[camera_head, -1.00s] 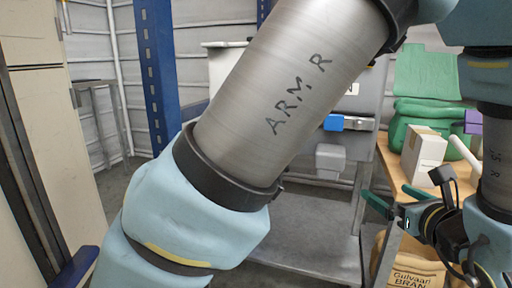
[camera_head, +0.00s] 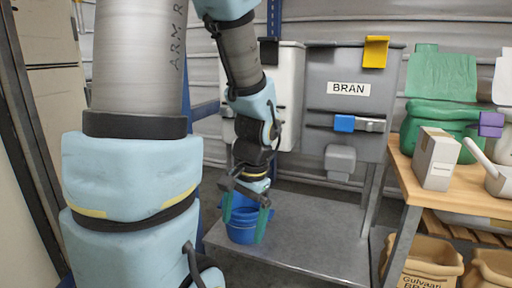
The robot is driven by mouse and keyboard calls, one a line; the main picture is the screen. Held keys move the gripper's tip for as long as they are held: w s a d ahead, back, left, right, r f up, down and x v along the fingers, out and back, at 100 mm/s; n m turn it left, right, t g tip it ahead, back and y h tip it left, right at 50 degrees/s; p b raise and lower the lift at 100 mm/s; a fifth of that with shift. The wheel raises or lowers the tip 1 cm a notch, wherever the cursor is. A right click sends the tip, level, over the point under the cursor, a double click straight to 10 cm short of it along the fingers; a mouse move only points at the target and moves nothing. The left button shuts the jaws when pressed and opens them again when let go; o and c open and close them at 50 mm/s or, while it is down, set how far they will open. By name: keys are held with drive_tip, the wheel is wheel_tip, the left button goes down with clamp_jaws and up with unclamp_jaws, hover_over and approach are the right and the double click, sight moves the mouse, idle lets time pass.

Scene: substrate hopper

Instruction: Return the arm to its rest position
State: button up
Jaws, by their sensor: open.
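My gripper (camera_head: 245,222) is in the middle of the view, at the end of my raised and bent arm. It points down, and its two green fingers are spread apart. A blue bucket (camera_head: 242,230) stands on the grey metal platform (camera_head: 305,225), right below my gripper. The fingers show at the left and right of the bucket in the picture. I cannot tell whether they touch it or are only in front of it. The upper part of the bucket is partly hidden by my gripper.
A grey BRAN hopper (camera_head: 350,65) with a blue latch (camera_head: 344,123) and yellow flap (camera_head: 375,52) stands behind the platform. A white hopper (camera_head: 288,85) is beside it. A wooden bench (camera_head: 405,180) at right holds a carton (camera_head: 436,160) and green bin (camera_head: 440,125). Brown sacks (camera_head: 425,258) stand below.

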drive_tip(key=w+a+r+n+t+h, duration=0.1)
drive_tip(key=w+a+n+h, duration=0.1)
drive_tip(key=a+n, duration=0.3)
wheel_tip(320, 180, up, 32)
drive_tip(key=d+n+p, duration=0.1)
drive_tip(key=p, duration=3.1)
drive_tip(key=shift+w+d, duration=0.15)
